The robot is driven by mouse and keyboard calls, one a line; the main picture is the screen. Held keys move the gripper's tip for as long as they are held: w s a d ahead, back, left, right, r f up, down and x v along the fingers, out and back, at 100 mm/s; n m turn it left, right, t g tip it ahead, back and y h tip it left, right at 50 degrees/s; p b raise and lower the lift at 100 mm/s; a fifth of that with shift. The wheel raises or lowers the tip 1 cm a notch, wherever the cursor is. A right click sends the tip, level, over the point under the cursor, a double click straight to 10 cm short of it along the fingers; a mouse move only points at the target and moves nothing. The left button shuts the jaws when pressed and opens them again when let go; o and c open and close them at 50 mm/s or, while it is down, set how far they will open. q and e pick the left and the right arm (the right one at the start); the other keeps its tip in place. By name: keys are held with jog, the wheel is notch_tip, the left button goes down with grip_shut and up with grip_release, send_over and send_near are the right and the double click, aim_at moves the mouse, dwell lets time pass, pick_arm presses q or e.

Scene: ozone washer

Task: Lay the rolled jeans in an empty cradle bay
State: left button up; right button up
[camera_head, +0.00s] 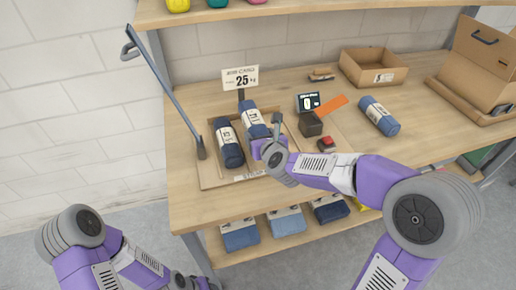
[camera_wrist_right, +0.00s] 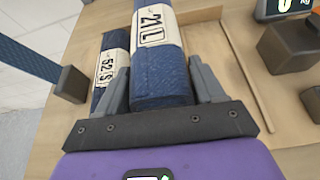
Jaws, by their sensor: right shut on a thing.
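My right gripper (camera_head: 266,140) is shut on a rolled pair of dark blue jeans (camera_head: 254,119) with a white band. In the right wrist view the fingers (camera_wrist_right: 160,88) flank this roll (camera_wrist_right: 160,70), and its band reads 21 L. The roll is over the right part of the shallow cradle tray (camera_head: 211,178); whether it touches the tray floor I cannot tell. Another jeans roll (camera_head: 228,142) lies in the left bay; its band (camera_wrist_right: 110,72) reads 52/S.
A sign reading 25 (camera_head: 240,78) stands behind the tray. A dark block (camera_head: 310,124), a small display (camera_head: 308,102) and a red button (camera_head: 326,144) are to its right. Another roll (camera_head: 379,115) lies farther right. An open box (camera_head: 374,68) stands behind.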

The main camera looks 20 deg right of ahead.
jog(key=shift+w+f+b, duration=0.1)
jog(key=shift+f+b, duration=0.95)
jog(key=shift+f, duration=1.6)
jog(key=o, duration=1)
jog(key=shift+f, duration=0.1)
jog(key=shift+o, duration=0.2)
jog(key=p+v, duration=0.1)
jog(key=v, duration=1.1)
jog(key=shift+p, duration=0.4)
jog(key=shift+d, duration=0.1)
